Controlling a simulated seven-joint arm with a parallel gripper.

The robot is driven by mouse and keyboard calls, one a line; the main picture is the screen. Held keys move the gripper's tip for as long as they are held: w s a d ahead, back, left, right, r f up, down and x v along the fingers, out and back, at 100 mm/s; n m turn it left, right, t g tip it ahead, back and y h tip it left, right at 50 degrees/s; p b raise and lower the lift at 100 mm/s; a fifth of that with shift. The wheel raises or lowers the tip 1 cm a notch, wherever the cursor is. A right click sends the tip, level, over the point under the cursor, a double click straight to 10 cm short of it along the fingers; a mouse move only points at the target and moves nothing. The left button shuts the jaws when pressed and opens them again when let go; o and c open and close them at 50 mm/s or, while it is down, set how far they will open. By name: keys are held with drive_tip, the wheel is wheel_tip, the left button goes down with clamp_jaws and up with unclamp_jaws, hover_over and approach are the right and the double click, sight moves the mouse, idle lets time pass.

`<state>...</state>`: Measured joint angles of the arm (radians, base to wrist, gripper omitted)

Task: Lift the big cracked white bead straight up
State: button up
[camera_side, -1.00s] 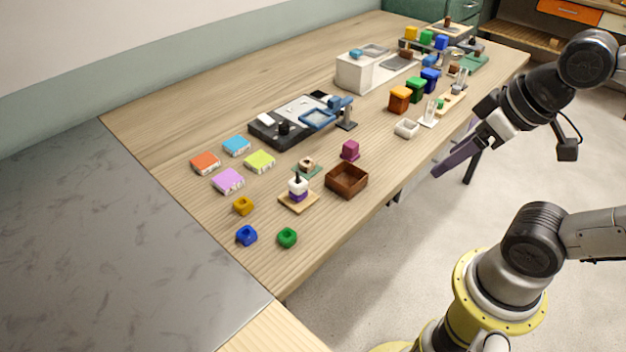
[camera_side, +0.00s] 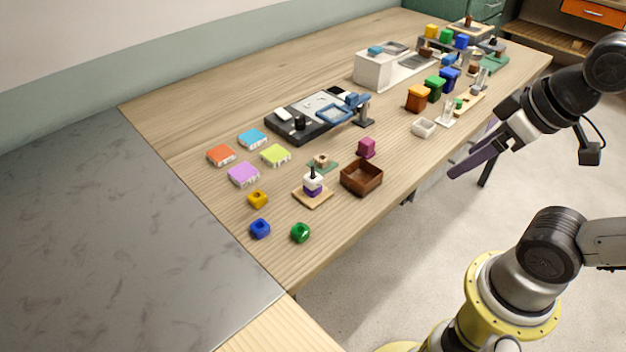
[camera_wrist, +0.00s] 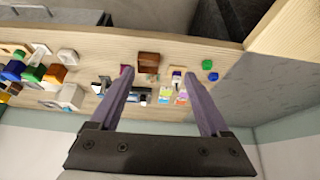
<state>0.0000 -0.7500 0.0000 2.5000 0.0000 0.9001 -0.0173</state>
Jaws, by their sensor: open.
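A white bead (camera_side: 313,181) sits on a dark upright peg, above a purple bead (camera_side: 314,190), on a small square wooden base (camera_side: 313,200) near the table's front edge. A crack is too small to make out. The stack also shows small in the wrist view (camera_wrist: 176,76), between my fingers. My gripper (camera_side: 452,177) is in the air at the right in the side view, well apart from the bead and beyond the table's front edge. In the wrist view my gripper (camera_wrist: 158,72) has its two purple fingers spread, with nothing held between them.
A brown open box (camera_side: 361,179) stands right of the peg base, with a magenta block (camera_side: 367,147) behind it. Blue (camera_side: 260,228), green (camera_side: 300,232) and yellow (camera_side: 258,198) pieces lie to the left and in front. A green-based holder (camera_side: 322,163) stands close behind.

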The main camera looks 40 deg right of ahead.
drive_tip(key=w+r+n, duration=0.7)
drive_tip(key=n, duration=0.2)
drive_tip(key=n+g, duration=0.6)
drive_tip(key=n, duration=0.3)
hover_over(311, 174)
wheel_tip(311, 174, down, 18)
drive_tip(key=shift+f, duration=3.05)
clamp_jaws()
